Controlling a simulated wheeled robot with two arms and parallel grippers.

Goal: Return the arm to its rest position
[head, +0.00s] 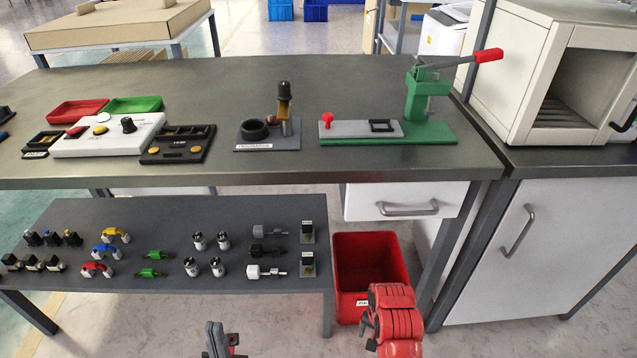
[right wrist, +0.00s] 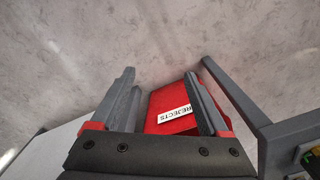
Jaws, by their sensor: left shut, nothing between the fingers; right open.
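My left gripper (head: 216,338) shows at the bottom edge of the head view, in front of the lower grey table. It is shut with nothing in it, and most of its arm is out of view. My red right arm (head: 395,320) comes up from the bottom, just in front of the red bin (head: 372,252). In the right wrist view, my right gripper (right wrist: 160,75) is open and empty. The red bin with its "REJECTS" label (right wrist: 175,114) shows beyond and between its fingers.
The lower table (head: 180,212) holds several small parts in groups. The dark workbench (head: 250,90) behind carries trays, a control box, a fixture and a green lever press (head: 428,105). A white cabinet (head: 530,250) stands at right. Bare floor shows around the bin.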

